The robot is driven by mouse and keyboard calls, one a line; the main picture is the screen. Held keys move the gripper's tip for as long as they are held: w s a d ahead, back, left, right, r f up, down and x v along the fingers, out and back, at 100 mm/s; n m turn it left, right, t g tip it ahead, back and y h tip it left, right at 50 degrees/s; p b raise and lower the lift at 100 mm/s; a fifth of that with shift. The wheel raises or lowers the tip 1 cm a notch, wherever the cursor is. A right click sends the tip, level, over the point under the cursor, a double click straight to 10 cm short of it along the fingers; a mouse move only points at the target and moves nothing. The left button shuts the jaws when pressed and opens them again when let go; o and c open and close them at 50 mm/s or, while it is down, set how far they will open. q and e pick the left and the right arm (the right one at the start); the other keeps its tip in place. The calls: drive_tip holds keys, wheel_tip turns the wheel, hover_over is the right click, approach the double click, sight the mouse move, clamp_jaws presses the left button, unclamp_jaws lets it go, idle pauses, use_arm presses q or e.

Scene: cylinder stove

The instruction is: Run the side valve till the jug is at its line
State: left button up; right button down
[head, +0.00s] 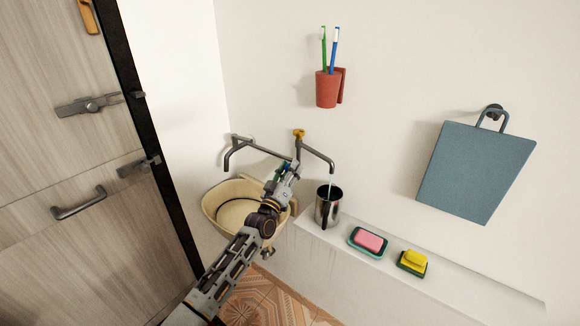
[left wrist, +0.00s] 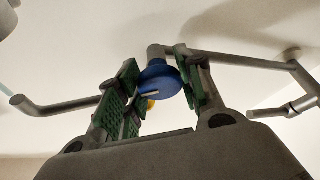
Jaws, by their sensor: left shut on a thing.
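The jug (head: 328,208), a dark shiny metal vessel, stands upright on the white ledge under the right-hand spout (head: 318,156). A thin pale stream of water runs from that spout into the jug's mouth. The water level and any line on the jug cannot be made out. My left gripper (head: 290,169) is at the wall pipes, left of the jug. In the left wrist view, its green-padded fingers are shut on a round blue valve knob (left wrist: 159,83) with a pale mark across it. A yellow knob (head: 299,133) sits above on the pipe. My right gripper is out of view.
A cream basin (head: 213,205) is below the left-hand spout (head: 231,153), partly behind my arm. A red toothbrush cup (head: 327,89) and a blue-grey board (head: 474,172) hang on the wall.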

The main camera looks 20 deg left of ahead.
use_arm(q)
drive_tip(key=shift+n+y+p, duration=0.35)
drive_tip(key=shift+n+y, duration=0.05)
drive_tip(key=shift+n, duration=0.3)
drive_tip(key=o, duration=1)
drive_tip(key=shift+s, duration=0.15)
drive_tip(key=shift+v, duration=5.8)
drive_tip(key=shift+a, duration=0.15)
